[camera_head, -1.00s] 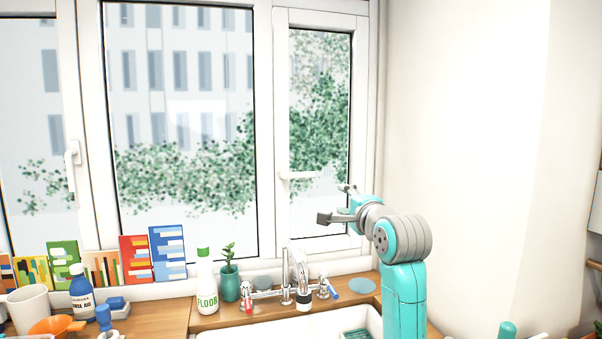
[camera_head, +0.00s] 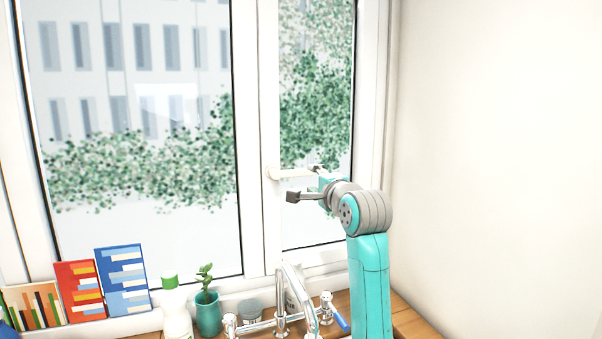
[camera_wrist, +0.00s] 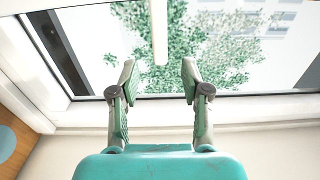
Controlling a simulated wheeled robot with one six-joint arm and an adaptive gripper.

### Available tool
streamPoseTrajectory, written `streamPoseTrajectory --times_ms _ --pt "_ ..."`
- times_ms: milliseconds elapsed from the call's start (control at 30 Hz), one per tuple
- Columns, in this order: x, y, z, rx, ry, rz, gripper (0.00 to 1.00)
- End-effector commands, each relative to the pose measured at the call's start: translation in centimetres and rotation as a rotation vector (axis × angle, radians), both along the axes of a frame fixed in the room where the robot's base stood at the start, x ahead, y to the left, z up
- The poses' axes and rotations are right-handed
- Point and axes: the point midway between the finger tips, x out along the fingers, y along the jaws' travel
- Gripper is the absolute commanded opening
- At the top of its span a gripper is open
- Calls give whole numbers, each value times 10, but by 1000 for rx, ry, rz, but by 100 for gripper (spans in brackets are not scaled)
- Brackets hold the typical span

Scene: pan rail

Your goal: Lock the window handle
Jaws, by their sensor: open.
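The white window handle (camera_head: 292,174) is on the frame of the right-hand window sash. Its lever lies horizontally, pointing right from its base. My gripper (camera_head: 305,183) is at the lever's free end, with its fingers apart and one finger lower than the lever. In the wrist view the handle (camera_wrist: 158,30) is a white bar coming down from the top edge, lined up between the spread fingers of my gripper (camera_wrist: 159,72). Nothing is held. Whether a finger touches the lever, I cannot tell.
Below are a tap (camera_head: 292,295), a green plant pot (camera_head: 208,313), a white bottle with a green cap (camera_head: 176,310) and leaning books (camera_head: 122,280). A bare wall (camera_head: 490,160) is on the right.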

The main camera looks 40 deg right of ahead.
Motion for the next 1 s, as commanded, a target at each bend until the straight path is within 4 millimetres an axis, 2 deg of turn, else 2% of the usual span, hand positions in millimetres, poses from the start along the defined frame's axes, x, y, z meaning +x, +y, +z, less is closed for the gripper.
streamPoseTrajectory --times_ms 200,433,600,900,933,1000 --pt "39 -11 0 2 3 1 47" --pt "70 -20 -1 2 2 1 47" --pt "81 -23 0 0 1 1 47" --pt "83 -24 0 0 0 1 47" --pt "83 -24 0 0 0 1 44" --pt "83 -24 0 0 0 1 27"
